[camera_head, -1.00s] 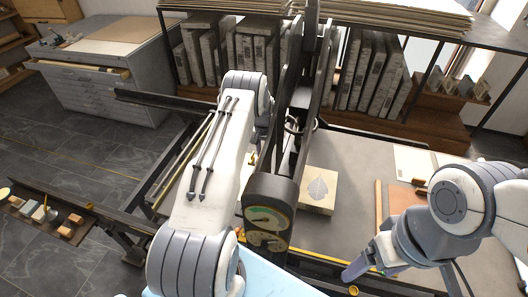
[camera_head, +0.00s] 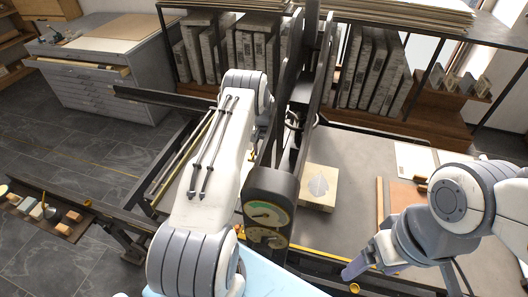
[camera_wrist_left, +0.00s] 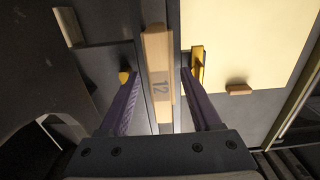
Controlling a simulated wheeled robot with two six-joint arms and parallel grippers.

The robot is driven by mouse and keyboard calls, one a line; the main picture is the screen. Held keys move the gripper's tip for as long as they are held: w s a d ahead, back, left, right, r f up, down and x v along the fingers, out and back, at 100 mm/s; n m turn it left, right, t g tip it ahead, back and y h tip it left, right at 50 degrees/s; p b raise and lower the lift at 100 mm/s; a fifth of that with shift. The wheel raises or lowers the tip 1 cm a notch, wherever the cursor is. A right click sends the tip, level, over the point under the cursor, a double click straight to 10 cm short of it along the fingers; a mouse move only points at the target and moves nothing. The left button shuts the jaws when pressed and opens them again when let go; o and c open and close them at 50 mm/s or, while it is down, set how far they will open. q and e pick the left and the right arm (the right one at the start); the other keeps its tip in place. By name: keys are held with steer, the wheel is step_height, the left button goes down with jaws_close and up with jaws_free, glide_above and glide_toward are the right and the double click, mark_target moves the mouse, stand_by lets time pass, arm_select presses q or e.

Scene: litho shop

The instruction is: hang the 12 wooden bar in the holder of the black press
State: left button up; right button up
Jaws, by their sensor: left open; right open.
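The wooden bar (camera_wrist_left: 160,85), marked 12, runs lengthwise between the two fingers of my left gripper (camera_wrist_left: 160,95) in the left wrist view. The fingers are open, with a gap visible on each side of the bar. In the head view my left arm covers this spot, so the bar and left gripper are hidden there. The black press (camera_head: 268,200), with a round gauge on its front, stands at the centre. I cannot make out its holder. My right gripper (camera_head: 354,272) hangs low over the front edge of the grey table, empty; its finger gap is hard to see.
A pale block with a leaf print (camera_head: 318,187) lies on the grey table (camera_head: 350,228) right of the press. A thin wooden stick (camera_head: 380,204) and a brown sheet (camera_head: 405,193) lie near my right arm. Yellow pieces (camera_wrist_left: 197,65) flank the left gripper.

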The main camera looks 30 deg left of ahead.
arm_select(q)
step_height(320, 180, up, 9)
steer(key=b, duration=0.3)
steer(key=shift+w, duration=0.1)
steer(key=shift+r+b, duration=0.3)
steer(key=shift+r, duration=0.45)
